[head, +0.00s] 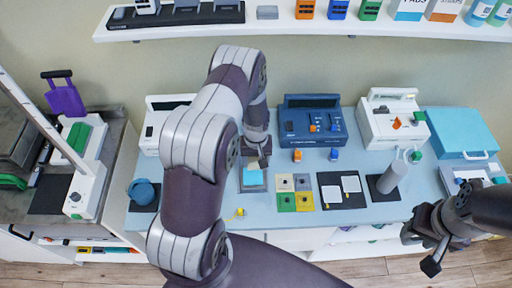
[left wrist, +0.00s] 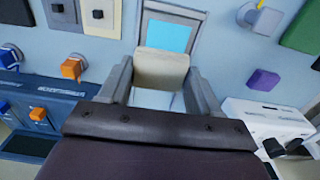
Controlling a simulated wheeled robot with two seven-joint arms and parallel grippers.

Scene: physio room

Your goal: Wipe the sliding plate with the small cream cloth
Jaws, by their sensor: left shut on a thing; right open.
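The small cream cloth (left wrist: 160,68) is between the two fingers of my left gripper (left wrist: 162,86), which is shut on it. In the head view my left gripper (head: 257,150) hangs over the counter, with a bit of the cloth (head: 263,163) showing below it. A light-blue square (head: 252,177) on a grey base, which looks like the sliding plate, lies just in front of the cloth; it also shows in the left wrist view (left wrist: 168,36). I cannot tell whether the cloth touches it. My right gripper (head: 428,241) is open and empty at the counter's front right.
Coloured square pads (head: 285,201), a black mat with white cards (head: 342,190) and a grey cylinder (head: 392,177) lie to the right. A blue device (head: 312,122) and a white device (head: 393,120) stand behind. A blue round object (head: 143,191) is at left.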

